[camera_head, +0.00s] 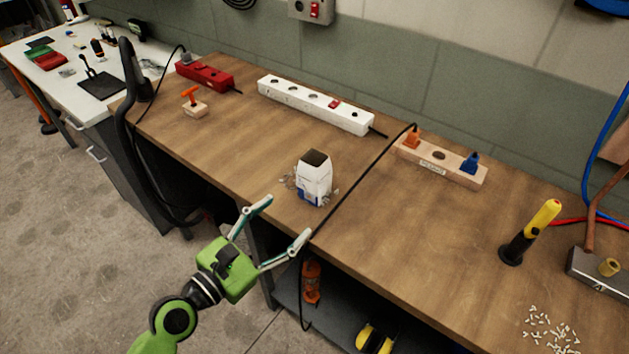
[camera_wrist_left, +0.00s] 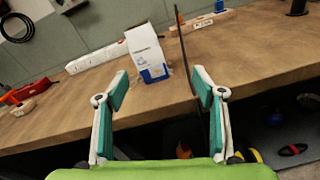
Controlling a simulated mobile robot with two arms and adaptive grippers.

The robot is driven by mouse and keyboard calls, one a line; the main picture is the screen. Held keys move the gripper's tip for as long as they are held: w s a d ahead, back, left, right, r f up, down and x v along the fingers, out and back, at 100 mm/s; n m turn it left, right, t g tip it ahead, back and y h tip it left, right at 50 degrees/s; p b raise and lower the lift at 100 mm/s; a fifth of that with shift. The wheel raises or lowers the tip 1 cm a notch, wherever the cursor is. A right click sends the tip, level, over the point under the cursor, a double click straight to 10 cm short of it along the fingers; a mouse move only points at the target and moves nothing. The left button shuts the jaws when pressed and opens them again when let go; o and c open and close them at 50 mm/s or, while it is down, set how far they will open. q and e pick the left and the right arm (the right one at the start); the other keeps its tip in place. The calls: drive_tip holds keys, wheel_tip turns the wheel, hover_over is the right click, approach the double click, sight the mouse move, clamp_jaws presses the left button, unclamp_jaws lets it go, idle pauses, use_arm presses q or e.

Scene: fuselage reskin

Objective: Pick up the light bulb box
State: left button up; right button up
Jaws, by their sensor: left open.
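The light bulb box (camera_head: 314,179) is a small white and blue carton standing upright near the front edge of the wooden workbench. Its top looks dark and open in the head view. My left gripper (camera_head: 279,222) is open and empty, in front of the bench edge and short of the box, its fingers pointing towards it. In the left wrist view the box (camera_wrist_left: 147,53) stands beyond and between the two spread fingers (camera_wrist_left: 160,92), apart from both. My right gripper is in neither view.
A black cable (camera_head: 362,180) runs over the bench just right of the box. Small bits lie at the box's left foot. A white power strip (camera_head: 314,104), a wooden socket block (camera_head: 440,162) and a red strip (camera_head: 205,75) lie behind. A yellow-black tool (camera_head: 530,232) stands at right.

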sight(305, 179)
use_arm(q)
drive_tip(key=w+d+n, duration=0.1)
drive_tip(key=w, duration=0.1)
drive_tip(key=w+d+r+n+t+p, duration=0.1)
drive_tip(key=w, duration=0.2)
drive_tip(key=w+d+n, duration=0.1)
drive_tip(key=w, duration=0.2)
drive_tip(key=shift+w+r+n+y+p, duration=0.15)
drive_tip(key=shift+w+n+y+p, duration=0.05)
drive_tip(key=shift+n+y+p, duration=0.1)
drive_tip(key=x, duration=0.5)
drive_tip(key=shift+w+d+r+p, duration=0.1)
drive_tip(key=shift+w+d+p, duration=0.15)
drive_tip(key=shift+d+p, duration=0.15)
drive_tip(key=shift+s, duration=0.1)
drive_tip(key=c, duration=0.9)
drive_tip(key=shift+c, duration=1.4)
